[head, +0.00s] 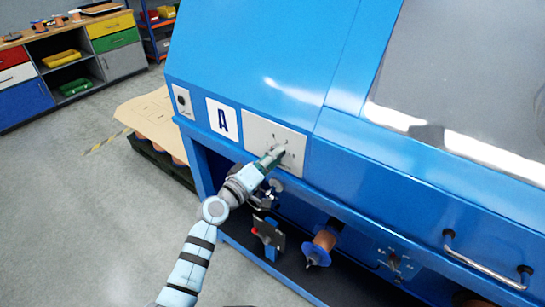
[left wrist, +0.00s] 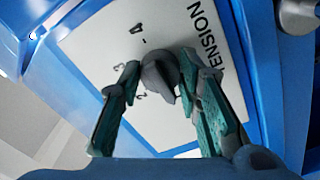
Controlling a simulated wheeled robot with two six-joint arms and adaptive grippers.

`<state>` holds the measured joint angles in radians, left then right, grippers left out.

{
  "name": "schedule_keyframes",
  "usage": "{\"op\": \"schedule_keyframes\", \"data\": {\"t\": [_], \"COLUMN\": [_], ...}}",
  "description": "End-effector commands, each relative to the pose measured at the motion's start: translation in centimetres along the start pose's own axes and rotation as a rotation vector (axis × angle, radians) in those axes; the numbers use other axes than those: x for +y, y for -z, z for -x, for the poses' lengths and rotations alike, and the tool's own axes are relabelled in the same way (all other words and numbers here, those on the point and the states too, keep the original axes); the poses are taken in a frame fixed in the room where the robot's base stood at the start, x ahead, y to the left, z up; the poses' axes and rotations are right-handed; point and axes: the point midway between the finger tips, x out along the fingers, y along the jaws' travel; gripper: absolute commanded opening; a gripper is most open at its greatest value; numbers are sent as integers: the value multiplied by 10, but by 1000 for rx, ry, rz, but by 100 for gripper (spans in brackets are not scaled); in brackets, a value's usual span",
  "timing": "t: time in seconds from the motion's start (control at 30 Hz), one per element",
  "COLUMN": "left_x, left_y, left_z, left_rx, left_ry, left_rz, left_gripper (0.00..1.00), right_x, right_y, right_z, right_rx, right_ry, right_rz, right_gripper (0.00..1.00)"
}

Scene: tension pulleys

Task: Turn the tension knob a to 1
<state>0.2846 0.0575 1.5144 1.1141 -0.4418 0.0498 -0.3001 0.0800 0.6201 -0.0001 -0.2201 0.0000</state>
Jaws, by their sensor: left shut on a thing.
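The grey tension knob (left wrist: 160,74) sits on a white panel (left wrist: 95,50) marked TENSION, with small digits around it, in the left wrist view. In the head view the white panel (head: 293,163) is on the blue machine beside the letter A sign (head: 222,118). My left gripper (head: 272,156) reaches the panel, and its green fingers lie on both sides of the knob in the left wrist view (left wrist: 168,76). It is shut on the knob. The knob's pointed end faces down in the wrist view; which digit it marks is unclear. My right gripper is not in view.
The blue machine (head: 262,60) fills the middle and right. Below the panel are a copper spool (head: 321,242) and another knob (head: 394,260). A handle (head: 485,268) is at the lower right. Open floor (head: 75,195) is at the left.

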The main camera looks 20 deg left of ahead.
Motion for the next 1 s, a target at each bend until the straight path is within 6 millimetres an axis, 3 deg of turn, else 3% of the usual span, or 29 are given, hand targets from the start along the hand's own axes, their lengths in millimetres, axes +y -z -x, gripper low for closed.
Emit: {"op": "schedule_keyframes", "data": {"t": [0.07,0.1,0.2,0.57,0.67,1.0], "left_x": [-1,-1,0,-1,-2,-2], "left_y": [0,0,0,0,0,0], "left_z": [0,0,0,4,19,106], "left_rx": [-1,-1,0,0,0,-2], "left_ry": [1,1,1,1,2,4], "left_rz": [2,1,1,-1,-3,-2], "left_gripper": [4,35,51,52,52,52], "right_x": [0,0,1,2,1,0], "right_y": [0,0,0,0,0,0], "right_z": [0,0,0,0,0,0], "right_rx": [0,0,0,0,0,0], "right_ry": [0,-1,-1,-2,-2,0], "right_rz": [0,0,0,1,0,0], "right_gripper": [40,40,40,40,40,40]}}
